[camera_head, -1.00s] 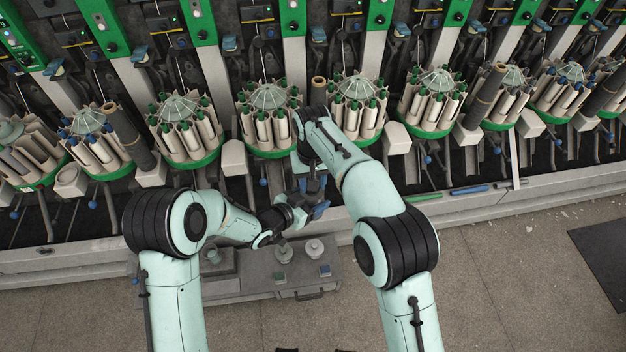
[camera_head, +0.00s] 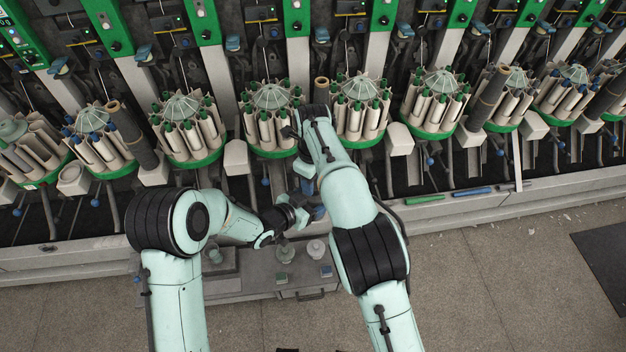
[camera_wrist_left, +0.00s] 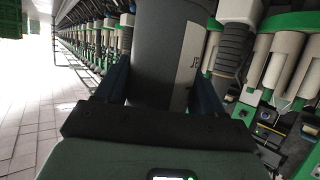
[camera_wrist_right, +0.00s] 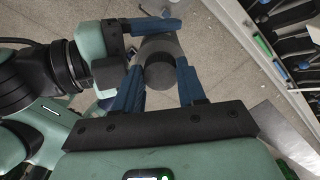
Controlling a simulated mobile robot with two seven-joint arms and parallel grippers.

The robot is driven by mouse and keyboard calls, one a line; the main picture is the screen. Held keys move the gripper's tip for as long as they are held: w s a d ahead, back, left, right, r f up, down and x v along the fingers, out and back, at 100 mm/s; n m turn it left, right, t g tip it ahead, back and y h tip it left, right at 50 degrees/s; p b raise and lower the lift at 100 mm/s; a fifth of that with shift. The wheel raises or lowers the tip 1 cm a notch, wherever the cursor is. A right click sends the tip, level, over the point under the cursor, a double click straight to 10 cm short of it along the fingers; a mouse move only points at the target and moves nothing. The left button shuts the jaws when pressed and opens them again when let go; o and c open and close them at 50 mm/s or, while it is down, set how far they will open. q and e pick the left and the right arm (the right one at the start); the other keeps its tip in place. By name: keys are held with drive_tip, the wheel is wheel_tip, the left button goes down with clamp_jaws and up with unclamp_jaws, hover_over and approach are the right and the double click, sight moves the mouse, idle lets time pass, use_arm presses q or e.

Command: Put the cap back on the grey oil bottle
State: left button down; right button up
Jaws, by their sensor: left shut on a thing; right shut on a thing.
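The grey oil bottle (camera_wrist_left: 160,60) fills the middle of the left wrist view, between the blue fingers of my left gripper (camera_wrist_left: 163,85), which is shut on it. The bottle (camera_wrist_right: 158,44) also shows in the right wrist view, seen from above its top end. My right gripper (camera_wrist_right: 158,76) is shut on the dark grey round cap (camera_wrist_right: 158,72), in line with the bottle's top. I cannot tell whether cap and bottle touch. In the head view my right gripper (camera_head: 307,188) is mostly hidden by my arm; bottle and cap cannot be made out there.
The winder's bobbin magazines (camera_head: 270,125) stand in a row behind my grippers. A grey box (camera_head: 290,282) with small parts on top is below them. A green tool (camera_head: 425,199) and a blue tool (camera_head: 472,191) lie on the machine ledge.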

drive_tip(key=m, duration=0.4)
drive_tip(key=shift+w+m, duration=0.1)
drive_tip(key=shift+m, duration=0.2)
drive_tip(key=m, duration=0.3)
drive_tip(key=shift+d, duration=0.1)
drive_tip(key=o, duration=1.1)
drive_tip(key=shift+r, duration=2.3)
drive_tip(key=shift+c, duration=0.3)
